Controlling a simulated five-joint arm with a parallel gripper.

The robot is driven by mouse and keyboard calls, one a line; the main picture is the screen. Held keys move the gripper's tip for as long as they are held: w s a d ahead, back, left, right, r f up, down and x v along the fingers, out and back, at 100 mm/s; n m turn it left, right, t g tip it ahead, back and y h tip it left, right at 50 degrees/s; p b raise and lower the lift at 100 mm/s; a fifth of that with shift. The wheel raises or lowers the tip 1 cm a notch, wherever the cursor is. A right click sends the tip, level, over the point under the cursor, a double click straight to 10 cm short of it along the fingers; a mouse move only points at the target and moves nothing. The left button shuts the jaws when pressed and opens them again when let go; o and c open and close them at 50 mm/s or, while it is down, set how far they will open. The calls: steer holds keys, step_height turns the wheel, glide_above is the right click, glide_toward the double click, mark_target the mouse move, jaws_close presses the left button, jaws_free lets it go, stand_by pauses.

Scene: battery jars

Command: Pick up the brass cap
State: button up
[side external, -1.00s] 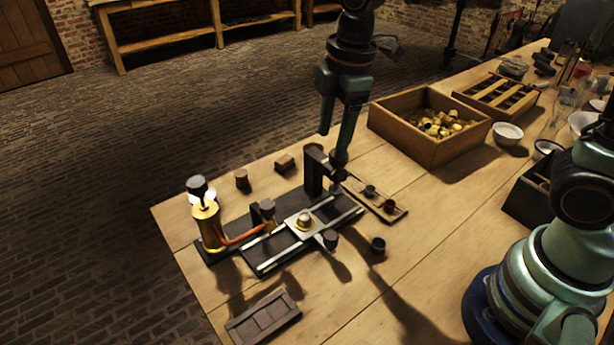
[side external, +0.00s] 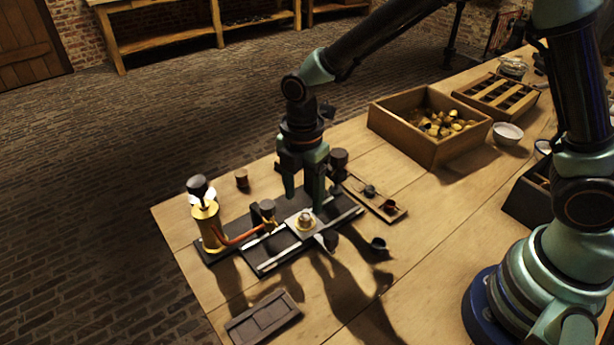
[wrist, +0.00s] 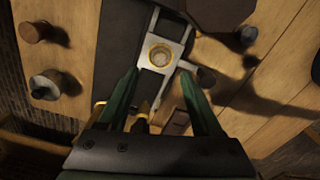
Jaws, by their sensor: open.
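A small round brass cap (side external: 305,221) sits on a pale square plate on the sliding fixture. In the wrist view it appears as a gold ring with a greyish middle (wrist: 160,55). My gripper (side external: 304,200) is open and points down, above and close to the plate. In the wrist view the gripper (wrist: 159,76) has its two green fingers spread, with the cap lying beyond the tips and roughly midway between them. Nothing is between the fingers.
A brass cylinder with a black top (side external: 207,225) stands left on the black base. A dark press head (side external: 339,158) stands just behind my gripper. A small tray (side external: 388,206) is to the right. A wooden crate of brass pieces (side external: 400,135) stands farther back. The front right tabletop is mostly clear.

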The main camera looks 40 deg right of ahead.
mark_target(305, 220)
step_height(305, 220, down, 5)
steer(key=shift+d, duration=0.15)
jaws_close()
